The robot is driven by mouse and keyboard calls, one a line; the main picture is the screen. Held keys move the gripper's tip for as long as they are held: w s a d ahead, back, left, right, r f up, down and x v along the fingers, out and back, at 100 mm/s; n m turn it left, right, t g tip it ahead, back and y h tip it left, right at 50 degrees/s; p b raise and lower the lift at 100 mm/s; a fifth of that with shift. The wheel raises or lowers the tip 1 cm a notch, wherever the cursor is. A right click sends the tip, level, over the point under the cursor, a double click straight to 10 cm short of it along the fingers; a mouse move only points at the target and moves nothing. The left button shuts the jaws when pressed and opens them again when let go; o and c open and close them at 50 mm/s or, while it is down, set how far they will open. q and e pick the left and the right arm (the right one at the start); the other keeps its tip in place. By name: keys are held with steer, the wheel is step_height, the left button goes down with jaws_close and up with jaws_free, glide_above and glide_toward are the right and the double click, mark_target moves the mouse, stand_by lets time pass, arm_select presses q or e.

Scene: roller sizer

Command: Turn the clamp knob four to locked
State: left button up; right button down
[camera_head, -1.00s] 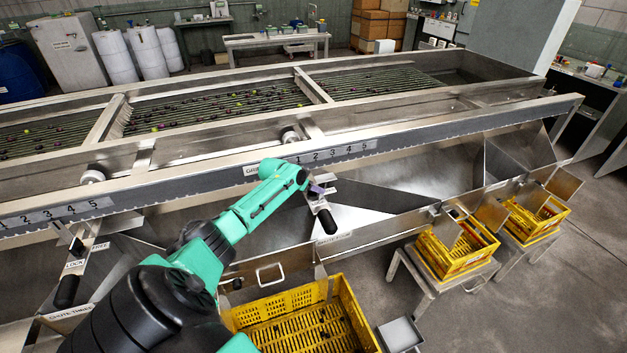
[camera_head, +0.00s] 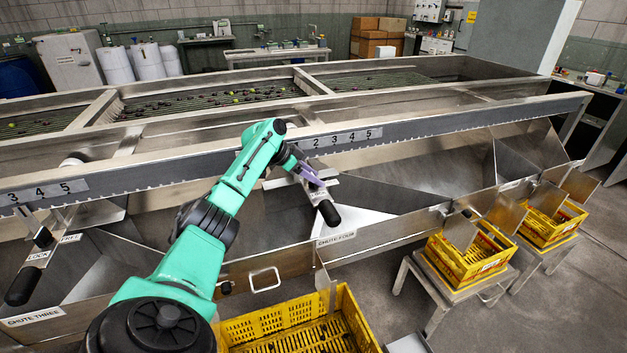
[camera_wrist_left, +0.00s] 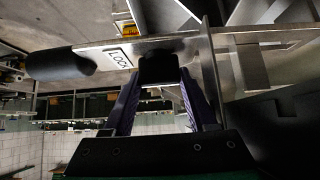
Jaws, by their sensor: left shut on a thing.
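The clamp knob four is a small black block on the metal bracket above the chute-four plate; it shows in the left wrist view (camera_wrist_left: 158,70). My left gripper (camera_head: 318,180) is at this bracket in the head view, its purple fingers pointing down-right. In the left wrist view the fingers (camera_wrist_left: 158,88) are shut on the knob, one on each side. A LOCK label (camera_wrist_left: 120,57) lies on the bracket beside the knob, and a black handle (camera_wrist_left: 57,65) is at the bracket's end. That handle (camera_head: 328,212) also shows in the head view. My right gripper is not in view.
The CHUTE FOUR label (camera_head: 336,238) is below the clamp. At the left is the chute-three clamp, with its black handle (camera_head: 22,287) and LOCK and FREE labels. A yellow crate (camera_head: 345,300) stands below. The numbered rail (camera_head: 345,138) runs above.

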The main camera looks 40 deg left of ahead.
arm_select(q)
steer(key=o, duration=1.4)
steer(key=shift+c, duration=0.2)
steer(key=shift+s, duration=0.1)
steer(key=b+v, duration=0.2)
steer(key=v, duration=1.2)
steer(key=shift+r, duration=0.15)
steer(key=shift+a, duration=0.1)
